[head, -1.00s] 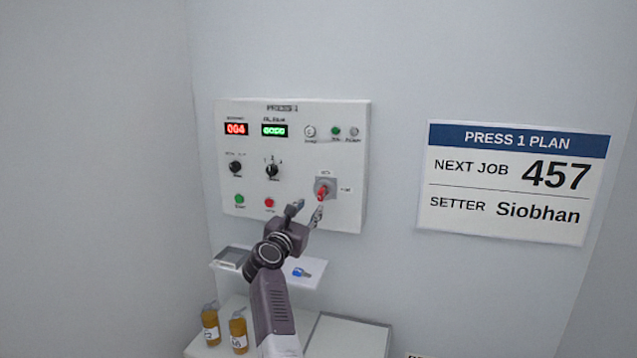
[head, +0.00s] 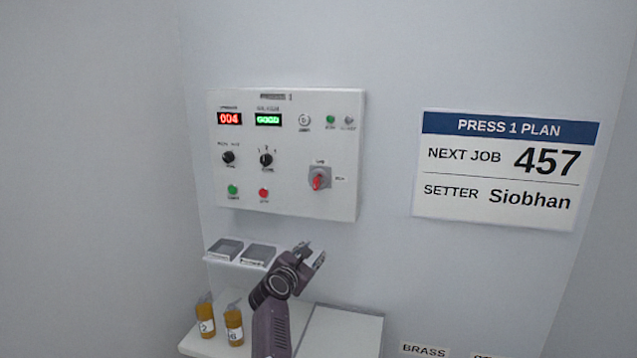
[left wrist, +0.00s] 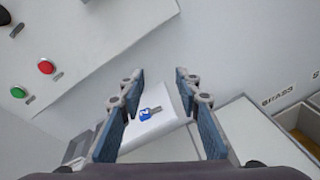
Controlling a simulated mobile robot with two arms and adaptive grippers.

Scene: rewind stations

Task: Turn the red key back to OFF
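The red key (head: 319,181) sits in a grey switch plate (head: 326,171) at the lower right of the white control panel (head: 285,205). The key looks roughly upright; the small labels above and to the right of the plate are too blurred to read surely. My left gripper (head: 313,252) is below the panel, clear of the key, near the small shelf. In the left wrist view the left gripper (left wrist: 160,95) is open, its fingers wide apart with nothing between them. The red key is not in the left wrist view. My right gripper is not in view.
A blue key (left wrist: 148,114) lies on the white shelf beyond the fingers; my gripper hides it in the head view. Two grey trays (head: 226,249) (head: 257,254) sit on the shelf. Amber bottles (head: 205,318) (head: 233,326) stand lower left. A plan sign (head: 508,168) hangs right.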

